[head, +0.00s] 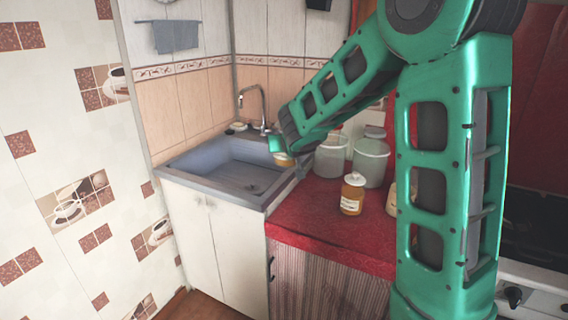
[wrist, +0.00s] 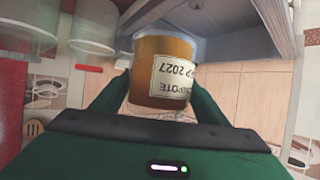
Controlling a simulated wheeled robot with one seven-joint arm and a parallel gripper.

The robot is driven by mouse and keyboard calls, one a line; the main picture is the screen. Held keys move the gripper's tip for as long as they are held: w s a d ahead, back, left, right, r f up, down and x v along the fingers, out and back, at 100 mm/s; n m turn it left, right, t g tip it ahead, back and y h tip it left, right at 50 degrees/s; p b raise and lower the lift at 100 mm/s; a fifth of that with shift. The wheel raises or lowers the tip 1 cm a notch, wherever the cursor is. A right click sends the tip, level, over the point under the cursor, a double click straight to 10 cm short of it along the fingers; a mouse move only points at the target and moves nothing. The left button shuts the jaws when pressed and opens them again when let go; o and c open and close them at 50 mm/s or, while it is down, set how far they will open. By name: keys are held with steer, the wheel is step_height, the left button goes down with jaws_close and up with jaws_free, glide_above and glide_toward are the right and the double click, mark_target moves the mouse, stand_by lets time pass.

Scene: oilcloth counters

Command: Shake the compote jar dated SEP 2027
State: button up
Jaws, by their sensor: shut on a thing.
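My gripper (wrist: 163,103) is shut on an amber compote jar (wrist: 149,68). Its white label shows upside down in the wrist view and reads "COMPOTE" and "2027"; the month is only partly visible. In the head view the held jar (head: 284,159) shows small at the end of my green arm, above the right side of the sink and apart from the counter. Another amber jar (head: 352,194) with a white lid and white label stands upright on the red counter; its date is too small to read.
Two large clear containers (head: 331,157) (head: 371,160) stand behind the counter jar. A pale jar (head: 391,199) is partly hidden by my arm. The grey sink (head: 190,172) with a faucet (head: 262,110) lies left of the red counter (head: 310,215). A stove (head: 530,297) is at the right.

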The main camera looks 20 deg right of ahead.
step_height(320, 180, down, 4)
steer(key=shift+r, duration=0.1)
step_height(320, 180, up, 11)
steer(key=shift+r, duration=0.1)
stand_by(0.3)
step_height(320, 180, down, 11)
steer(key=shift+f, duration=0.15)
stand_by(0.4)
